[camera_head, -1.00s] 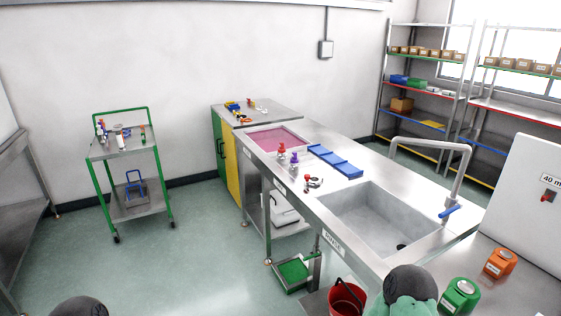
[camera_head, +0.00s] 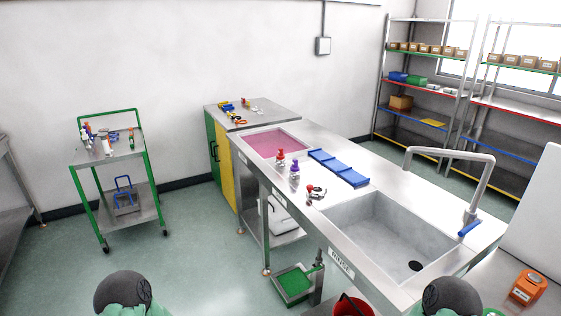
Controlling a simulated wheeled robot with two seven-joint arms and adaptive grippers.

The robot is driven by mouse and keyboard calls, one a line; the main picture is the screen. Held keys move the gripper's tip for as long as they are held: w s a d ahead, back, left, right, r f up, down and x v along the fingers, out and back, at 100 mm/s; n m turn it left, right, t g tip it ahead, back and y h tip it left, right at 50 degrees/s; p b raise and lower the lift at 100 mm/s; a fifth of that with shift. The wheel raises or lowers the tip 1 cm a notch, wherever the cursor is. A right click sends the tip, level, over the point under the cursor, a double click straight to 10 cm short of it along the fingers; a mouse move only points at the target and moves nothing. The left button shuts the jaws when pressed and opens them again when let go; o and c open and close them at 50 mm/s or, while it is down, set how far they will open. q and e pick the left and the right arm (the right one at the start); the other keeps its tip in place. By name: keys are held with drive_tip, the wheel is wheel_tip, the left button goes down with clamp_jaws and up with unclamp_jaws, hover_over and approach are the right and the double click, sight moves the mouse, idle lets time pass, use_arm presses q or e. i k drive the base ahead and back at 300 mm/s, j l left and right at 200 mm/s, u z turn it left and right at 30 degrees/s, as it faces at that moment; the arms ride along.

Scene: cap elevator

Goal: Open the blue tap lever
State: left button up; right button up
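The blue tap lever (camera_head: 469,229) sticks out near the base of the grey tap (camera_head: 476,190), at the right rim of the steel sink (camera_head: 370,238). The tap's spout arches left over the basin. Dark rounded parts of my two arms show at the bottom edge, one left of centre and one in front of the sink. Neither gripper's fingers are in view. Nothing of mine touches the lever.
A red bucket (camera_head: 350,306) and a green-topped stand (camera_head: 293,283) are below in front. An orange device (camera_head: 528,287) sits at right.

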sight(478, 220)
drive_tip(key=z, duration=1.35)
